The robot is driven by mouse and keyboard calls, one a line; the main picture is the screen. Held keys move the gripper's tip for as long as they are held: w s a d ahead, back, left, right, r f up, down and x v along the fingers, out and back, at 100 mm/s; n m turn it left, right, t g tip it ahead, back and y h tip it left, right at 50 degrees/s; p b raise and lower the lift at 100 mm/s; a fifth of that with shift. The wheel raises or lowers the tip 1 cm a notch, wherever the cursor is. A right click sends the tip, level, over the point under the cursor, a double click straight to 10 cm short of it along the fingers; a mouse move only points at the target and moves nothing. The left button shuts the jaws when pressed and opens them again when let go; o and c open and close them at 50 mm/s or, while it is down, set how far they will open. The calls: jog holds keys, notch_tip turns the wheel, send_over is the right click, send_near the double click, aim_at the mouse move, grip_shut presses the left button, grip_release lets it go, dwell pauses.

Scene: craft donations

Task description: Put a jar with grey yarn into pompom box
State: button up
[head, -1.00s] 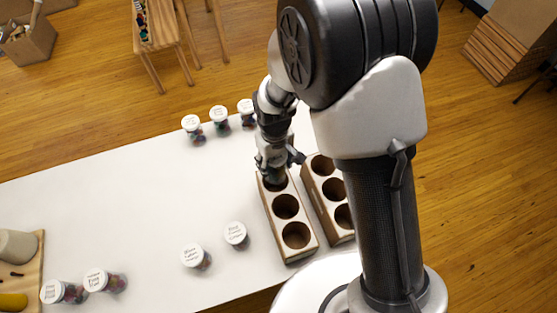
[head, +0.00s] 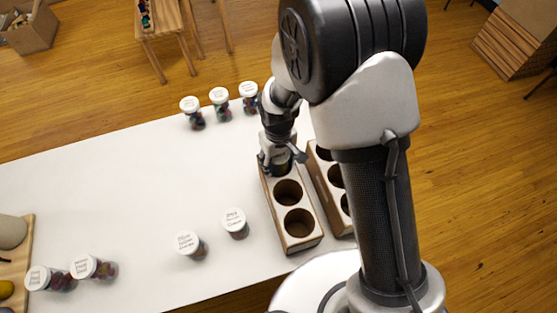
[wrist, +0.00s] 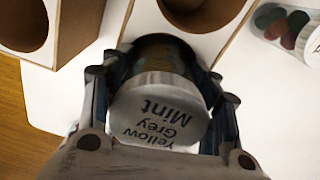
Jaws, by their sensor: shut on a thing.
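My gripper (head: 281,160) is shut on a jar with a pale lid (wrist: 158,110) that reads "Yellow Grey Mint". The jar's body below the lid looks dark in the wrist view, and its yarn cannot be made out. In the head view the held jar is at the far hole of the left wooden box (head: 303,244); how deep it sits cannot be told. This box has two empty holes in front of the gripper. A second holed box (head: 322,180) stands to its right, partly behind my arm. No box label is readable, so I cannot tell which is the pompom box.
Three white-lidded jars (head: 220,104) stand at the table's far edge. Two more jars (head: 235,222) stand left of the boxes, and two others (head: 93,267) are at the front left beside a wooden tray (head: 20,262). The middle of the white table (head: 140,190) is clear.

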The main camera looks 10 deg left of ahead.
jog(key=o, duration=1)
jog(key=shift+s+d+f, duration=0.25)
jog(key=shift+s+f, duration=0.1)
jog(key=shift+f, duration=0.35)
jog(key=shift+o, duration=1.4)
jog(key=shift+w+a+f, duration=0.15)
jog(key=shift+w, duration=0.15)
jog(key=shift+o, duration=1.2)
notch_tip(320, 180, up, 12)
jog(key=shift+a+r, duration=0.1)
jog(key=shift+r, duration=0.1)
jog(key=shift+w, duration=0.1)
